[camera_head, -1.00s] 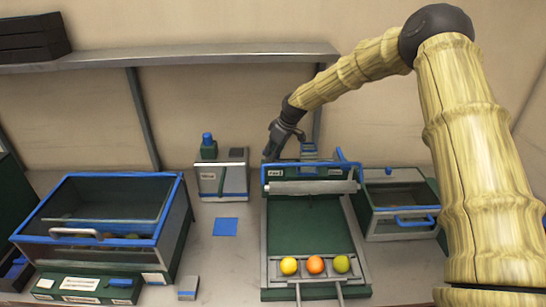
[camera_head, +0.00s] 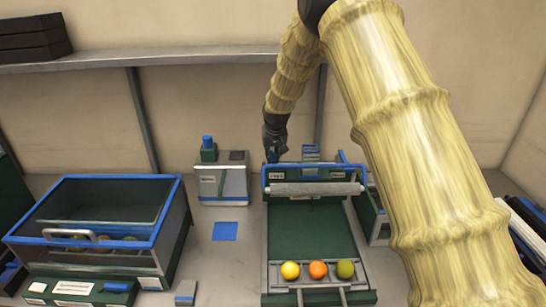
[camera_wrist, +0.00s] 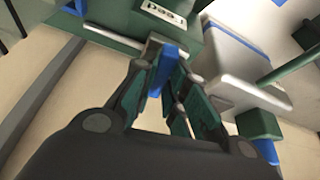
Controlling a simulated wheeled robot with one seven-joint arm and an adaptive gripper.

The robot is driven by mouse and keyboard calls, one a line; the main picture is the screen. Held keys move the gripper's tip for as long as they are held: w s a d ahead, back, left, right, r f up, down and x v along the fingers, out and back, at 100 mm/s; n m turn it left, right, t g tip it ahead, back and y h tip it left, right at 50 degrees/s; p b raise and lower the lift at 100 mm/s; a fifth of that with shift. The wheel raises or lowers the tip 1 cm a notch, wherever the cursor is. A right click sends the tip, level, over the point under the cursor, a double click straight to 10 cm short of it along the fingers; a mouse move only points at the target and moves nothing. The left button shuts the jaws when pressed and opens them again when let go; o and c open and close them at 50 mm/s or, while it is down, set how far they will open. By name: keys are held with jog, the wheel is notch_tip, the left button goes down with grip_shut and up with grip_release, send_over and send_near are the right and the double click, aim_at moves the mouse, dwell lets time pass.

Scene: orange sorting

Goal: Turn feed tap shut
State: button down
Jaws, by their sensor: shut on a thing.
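The feed unit (camera_head: 315,187) is a green housing with a blue frame and a small white label, at the back of the central green tray. In the wrist view a label that seems to read FEED (camera_wrist: 163,14) is on its face. The feed tap's blue handle (camera_wrist: 170,62) sits between my fingers. My gripper (camera_wrist: 165,88) is shut on this handle, pointing at the housing; in the head view my gripper (camera_head: 274,152) is at the housing's back left corner. The fingers partly hide the handle, and its exact angle is hard to tell.
Yellow (camera_head: 290,270), orange (camera_head: 318,269) and green (camera_head: 345,269) fruits lie at the tray's front. A blue-rimmed glass-topped box (camera_head: 100,215) stands left. A small grey unit with a blue knob (camera_head: 208,143) stands left of the feed unit. My arm covers much of the right side.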

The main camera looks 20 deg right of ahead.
jog(key=shift+w+r+m+h, duration=0.2)
jog(key=shift+r+m+h, duration=0.1)
jog(key=shift+m, duration=0.4)
jog(key=c, duration=1.4)
grip_release()
jog(key=shift+f, duration=0.1)
jog(key=shift+c, duration=0.2)
jog(key=shift+s+f, duration=0.1)
jog(key=v, duration=1.2)
